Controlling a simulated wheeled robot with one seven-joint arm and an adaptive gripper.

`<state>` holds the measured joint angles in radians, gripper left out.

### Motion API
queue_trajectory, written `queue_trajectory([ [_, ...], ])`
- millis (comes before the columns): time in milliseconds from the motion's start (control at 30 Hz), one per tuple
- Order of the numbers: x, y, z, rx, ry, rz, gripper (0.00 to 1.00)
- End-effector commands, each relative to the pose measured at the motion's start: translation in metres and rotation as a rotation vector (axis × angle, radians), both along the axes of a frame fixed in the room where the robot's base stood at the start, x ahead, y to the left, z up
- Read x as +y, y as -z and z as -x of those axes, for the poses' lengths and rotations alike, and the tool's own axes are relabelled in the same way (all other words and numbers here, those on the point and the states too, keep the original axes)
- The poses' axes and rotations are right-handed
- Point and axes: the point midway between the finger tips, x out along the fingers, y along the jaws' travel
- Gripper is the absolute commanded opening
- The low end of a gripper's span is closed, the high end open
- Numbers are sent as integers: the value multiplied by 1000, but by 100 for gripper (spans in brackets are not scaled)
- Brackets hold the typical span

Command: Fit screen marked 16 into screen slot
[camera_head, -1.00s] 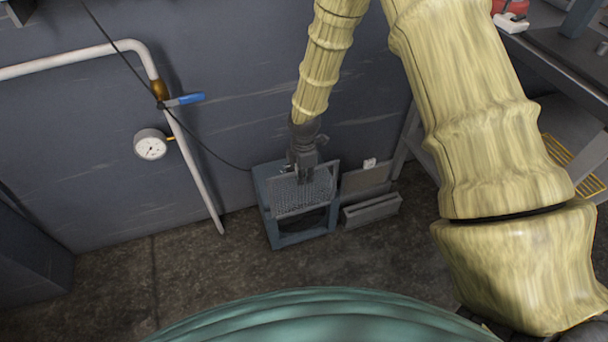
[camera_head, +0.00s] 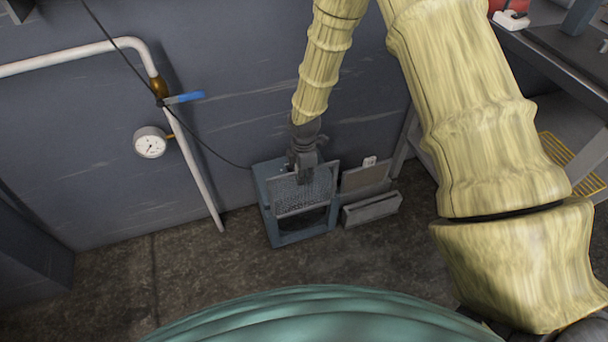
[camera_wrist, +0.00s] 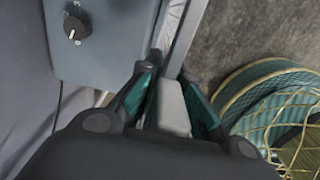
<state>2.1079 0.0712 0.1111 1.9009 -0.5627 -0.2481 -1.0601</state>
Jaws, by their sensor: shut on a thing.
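A grey mesh screen (camera_head: 306,196) stands upright at the blue-grey frame box (camera_head: 274,230) on the floor by the wall. My gripper (camera_head: 306,176) points down and is shut on the screen's upper part. In the wrist view my gripper (camera_wrist: 172,110) has its fingers on either side of a grey block, with the thin screen edge (camera_wrist: 186,38) running away past them. Whether the screen sits inside the slot cannot be told. No number 16 is readable on it.
Another flat panel with a white tag (camera_head: 369,162) stands in a grey rack (camera_head: 371,210) just right of the box. A white pipe (camera_head: 195,175) with a gauge (camera_head: 150,142) runs down at left. A dark knob (camera_wrist: 76,28) shows on the box.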

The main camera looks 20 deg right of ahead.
Motion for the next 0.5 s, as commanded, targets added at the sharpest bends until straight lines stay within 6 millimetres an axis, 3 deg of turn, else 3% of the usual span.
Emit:
queue_trajectory([
  [500, 0, 6, 0, 0, 0, 0, 0],
])
